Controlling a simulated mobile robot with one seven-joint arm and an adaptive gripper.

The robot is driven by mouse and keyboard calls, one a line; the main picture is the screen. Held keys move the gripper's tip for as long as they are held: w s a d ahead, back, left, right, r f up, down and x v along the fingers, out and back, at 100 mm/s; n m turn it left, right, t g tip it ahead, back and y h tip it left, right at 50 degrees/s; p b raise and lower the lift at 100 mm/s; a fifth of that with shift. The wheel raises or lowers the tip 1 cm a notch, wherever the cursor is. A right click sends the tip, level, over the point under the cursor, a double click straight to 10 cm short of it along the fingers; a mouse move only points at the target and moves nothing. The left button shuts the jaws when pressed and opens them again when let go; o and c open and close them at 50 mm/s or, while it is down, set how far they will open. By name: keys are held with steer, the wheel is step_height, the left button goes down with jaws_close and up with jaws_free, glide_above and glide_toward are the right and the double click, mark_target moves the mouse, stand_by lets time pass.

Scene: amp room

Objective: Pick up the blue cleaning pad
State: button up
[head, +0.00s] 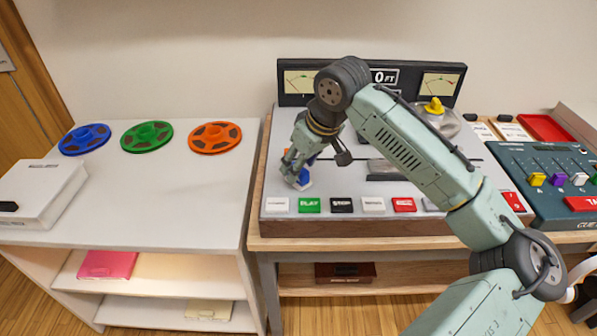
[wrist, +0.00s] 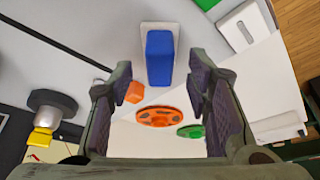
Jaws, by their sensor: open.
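The blue cleaning pad (wrist: 160,58) shows in the wrist view as a blue block on a white base, upper middle, between and beyond my fingertips. In the head view a small blue part of it (head: 304,175) shows beside my gripper (head: 294,168), on the left part of the tape machine's top (head: 340,185). My gripper (wrist: 163,78) is open, with one finger on each side of the picture and nothing between them. The fingers appear apart from the pad. The arm hides part of the machine's top.
Blue (head: 85,139), green (head: 147,136) and orange (head: 215,137) reels lie on the white shelf to the left. A small orange object (wrist: 134,92) lies near the pad. A row of buttons (head: 343,205) lines the machine's front. A mixer (head: 545,160) stands at right.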

steer(key=shift+x, duration=1.15)
steer(key=shift+w, duration=0.1)
steer(key=shift+c, duration=0.6)
jaws_close()
